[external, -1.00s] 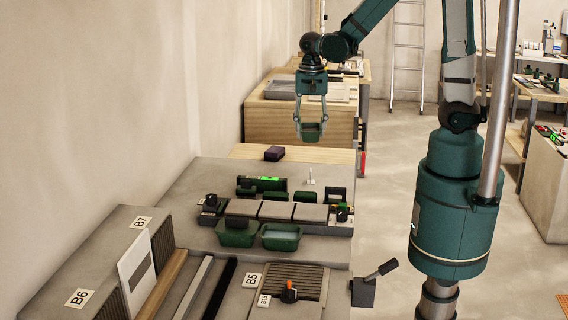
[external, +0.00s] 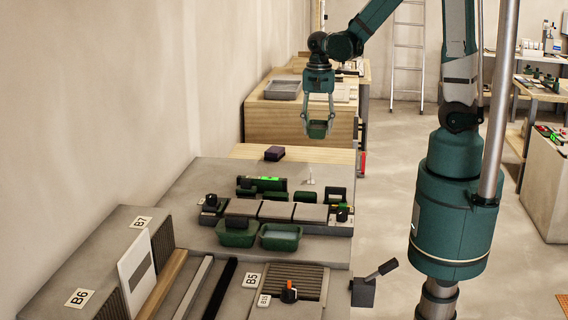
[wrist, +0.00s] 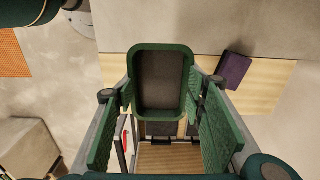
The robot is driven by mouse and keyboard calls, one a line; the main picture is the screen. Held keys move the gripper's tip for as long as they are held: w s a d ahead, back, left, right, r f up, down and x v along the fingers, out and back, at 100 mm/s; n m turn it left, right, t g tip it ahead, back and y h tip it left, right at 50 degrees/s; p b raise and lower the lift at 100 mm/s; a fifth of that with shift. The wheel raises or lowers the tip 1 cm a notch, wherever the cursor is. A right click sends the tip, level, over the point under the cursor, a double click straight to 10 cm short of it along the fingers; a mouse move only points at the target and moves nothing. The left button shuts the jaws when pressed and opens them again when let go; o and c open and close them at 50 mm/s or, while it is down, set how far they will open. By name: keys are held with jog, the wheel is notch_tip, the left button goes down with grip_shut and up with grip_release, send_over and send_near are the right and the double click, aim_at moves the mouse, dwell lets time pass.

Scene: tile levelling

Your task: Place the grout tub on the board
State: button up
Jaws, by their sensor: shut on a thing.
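The grout tub (external: 317,131) is a small dark green tub with grey inside, hanging upright between the fingers of my gripper (external: 318,122). In the wrist view, the tub (wrist: 161,85) sits between the two green finger pads, and my gripper (wrist: 160,110) is shut on it. The board (external: 335,155) is a pale wooden strip along the far end of the grey work surface. The tub is in the air above the board's far side, not touching it. In the wrist view, part of the board (wrist: 270,85) shows behind and right of the tub.
A dark purple block (external: 274,153) rests on the board's left part; its right part is clear. Two green tubs (external: 237,233) (external: 280,237), grey tiles (external: 275,211) and a green level (external: 262,184) stand nearer. A wooden cabinet (external: 290,122) stands beyond.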

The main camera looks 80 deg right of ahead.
send_over(317, 162)
jog(key=shift+d+f+b, duration=0.1)
jog(key=shift+f+b, duration=0.25)
jog(key=shift+f, duration=2.45)
jog(key=shift+f, duration=2.05)
jog(key=shift+f+b, duration=0.2)
jog(key=shift+b, duration=0.25)
jog(key=o, duration=1.1)
jog(key=shift+c, duration=0.2)
jog(key=shift+r, duration=0.2)
jog(key=shift+r+p, duration=0.95)
jog(key=shift+r, duration=5.05)
